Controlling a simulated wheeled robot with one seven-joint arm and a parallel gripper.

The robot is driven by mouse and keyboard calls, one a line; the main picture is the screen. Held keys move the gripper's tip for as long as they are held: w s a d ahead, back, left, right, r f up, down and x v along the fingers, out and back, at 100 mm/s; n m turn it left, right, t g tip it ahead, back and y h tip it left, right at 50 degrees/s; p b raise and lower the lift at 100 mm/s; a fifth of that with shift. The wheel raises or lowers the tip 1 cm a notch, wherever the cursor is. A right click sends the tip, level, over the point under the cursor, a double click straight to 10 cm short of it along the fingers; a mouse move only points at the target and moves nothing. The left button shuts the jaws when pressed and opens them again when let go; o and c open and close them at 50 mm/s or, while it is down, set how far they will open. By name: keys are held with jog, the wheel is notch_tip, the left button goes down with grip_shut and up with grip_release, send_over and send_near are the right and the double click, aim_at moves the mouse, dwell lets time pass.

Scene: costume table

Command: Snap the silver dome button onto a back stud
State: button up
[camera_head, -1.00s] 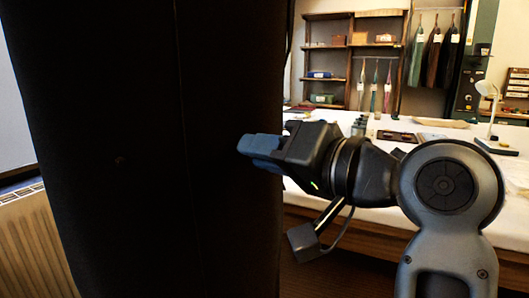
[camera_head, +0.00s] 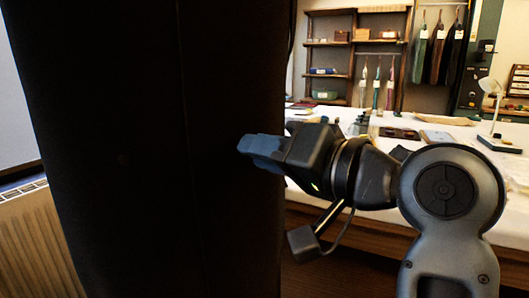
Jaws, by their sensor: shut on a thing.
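A tall, very dark upright surface (camera_head: 100,90), which looks like a black garment, fills the left and middle of the view. A faint vertical seam line runs down it. A tiny dim spot (camera_head: 121,159) shows left of the seam; I cannot tell whether it is a stud. My gripper (camera_head: 247,148) reaches in from the right, its blue-grey fingers pointing left in front of the dark surface near its right edge. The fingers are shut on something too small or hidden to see. The silver dome button does not show. I cannot tell whether the fingertips touch the dark surface.
A long white table (camera_head: 385,155) runs behind my arm, with a desk lamp (camera_head: 492,95) and flat trays on it. Shelves (camera_head: 330,60) and hanging garments (camera_head: 437,50) stand at the back. A radiator (camera_head: 30,240) is at lower left.

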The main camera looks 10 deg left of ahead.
jog(key=shift+w+a, duration=0.4)
dwell(0.8)
jog(key=o, duration=1.5)
jog(key=shift+o, duration=0.2)
jog(key=shift+d, duration=0.1)
jog(key=p+v, duration=0.2)
jog(key=v, duration=0.5)
jog(key=shift+s+f, duration=0.35)
jog(key=shift+s, duration=0.3)
